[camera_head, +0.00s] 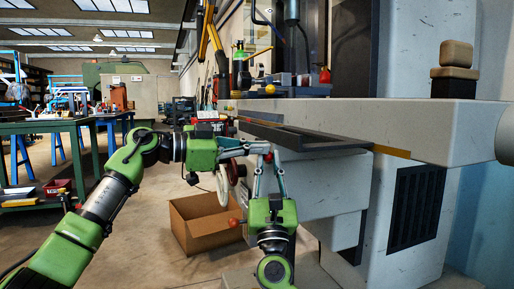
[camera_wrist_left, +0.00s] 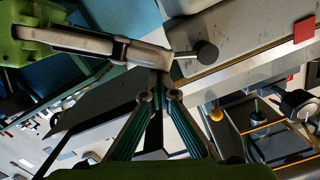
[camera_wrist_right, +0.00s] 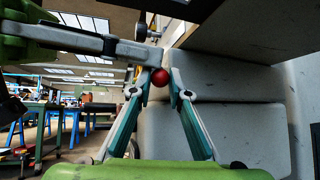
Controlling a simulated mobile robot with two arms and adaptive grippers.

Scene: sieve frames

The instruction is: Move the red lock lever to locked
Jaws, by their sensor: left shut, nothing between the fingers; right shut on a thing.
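A red ball knob (camera_wrist_right: 160,77), taken to be on the lock lever, sits between the fingertips of my right gripper (camera_wrist_right: 160,88) in the right wrist view. That gripper (camera_head: 268,160) points up beside the grey machine in the head view, and its fingers are shut on the knob. The lever's shaft and pivot are hidden. My left gripper (camera_head: 262,147) comes in from the left, just above the right fingertips. In the left wrist view, its fingers (camera_wrist_left: 160,90) meet with nothing between them. A dark ball on a stem (camera_wrist_left: 207,52) shows close by. I cannot tell the lever's position.
The grey machine (camera_head: 300,190) fills the right side, with a dark tray (camera_head: 290,137) above the grippers. A cardboard box (camera_head: 200,225) stands on the floor behind them. Another red-orange ball (camera_head: 233,222) shows near my right wrist. Green workbenches (camera_head: 60,125) stand far left.

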